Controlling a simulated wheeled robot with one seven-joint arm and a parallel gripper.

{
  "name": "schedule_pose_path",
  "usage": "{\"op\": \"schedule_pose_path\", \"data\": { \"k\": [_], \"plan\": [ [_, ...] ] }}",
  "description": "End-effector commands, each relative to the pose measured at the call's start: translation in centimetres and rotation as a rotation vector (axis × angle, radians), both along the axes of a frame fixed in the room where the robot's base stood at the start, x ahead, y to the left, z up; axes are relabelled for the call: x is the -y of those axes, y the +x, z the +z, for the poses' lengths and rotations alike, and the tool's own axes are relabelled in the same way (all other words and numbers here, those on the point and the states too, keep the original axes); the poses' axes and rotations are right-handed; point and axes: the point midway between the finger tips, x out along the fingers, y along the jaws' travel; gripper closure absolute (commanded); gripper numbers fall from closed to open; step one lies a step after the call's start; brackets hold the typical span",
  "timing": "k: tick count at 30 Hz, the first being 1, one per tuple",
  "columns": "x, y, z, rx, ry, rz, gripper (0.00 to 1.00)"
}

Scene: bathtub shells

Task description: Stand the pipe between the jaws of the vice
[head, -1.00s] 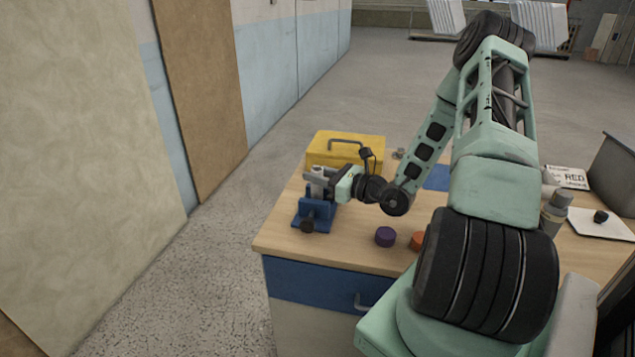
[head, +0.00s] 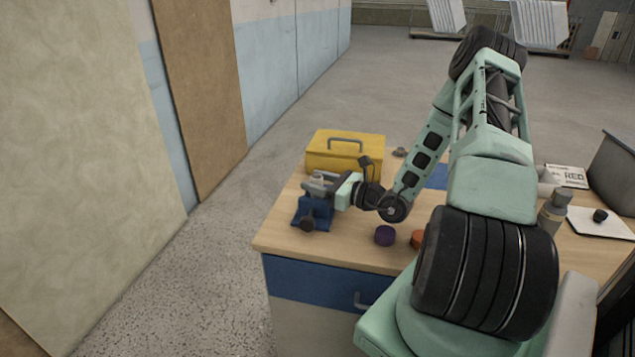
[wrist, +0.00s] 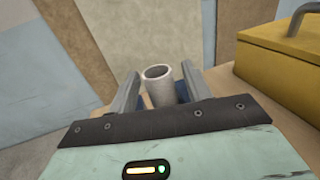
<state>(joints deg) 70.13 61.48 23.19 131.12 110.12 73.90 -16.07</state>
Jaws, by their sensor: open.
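The grey pipe (wrist: 161,88) stands nearly upright, leaning slightly, between the spread fingers of my gripper (wrist: 157,92) in the wrist view. Its hollow top end faces up. My gripper is open, with a gap left of the pipe; the right finger is close to it, and I cannot tell if they touch. In the head view the blue vice (head: 313,213) sits at the table's front left corner, right under my gripper (head: 322,183). The pipe's lower end and the vice jaws are hidden, so its seating there cannot be seen.
A yellow toolbox (head: 345,152) stands just behind the vice. A purple disc (head: 385,236) and an orange disc (head: 417,239) lie to the right on the table (head: 340,248). A grey bottle (head: 553,212) and a grey bin (head: 613,175) are farther right.

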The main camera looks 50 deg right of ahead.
Motion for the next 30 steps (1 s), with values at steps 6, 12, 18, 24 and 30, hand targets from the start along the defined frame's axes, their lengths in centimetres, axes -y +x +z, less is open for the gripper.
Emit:
{"op": "schedule_pose_path", "data": {
  "k": [6, 12, 18, 24, 30],
  "plan": [
    [0.8, -2.4, -0.1, -0.002, -0.002, -0.005, 0.51],
    [2.0, -6.6, -0.1, -0.002, -0.002, -0.005, 0.51],
    [2.8, -9.9, 0.0, 0.001, -0.002, -0.003, 0.51],
    [3.2, -11.4, 0.1, 0.000, 0.000, -0.001, 0.51],
    [2.3, -11.2, 0.5, -0.001, -0.013, 0.041, 0.51]
  ]
}}
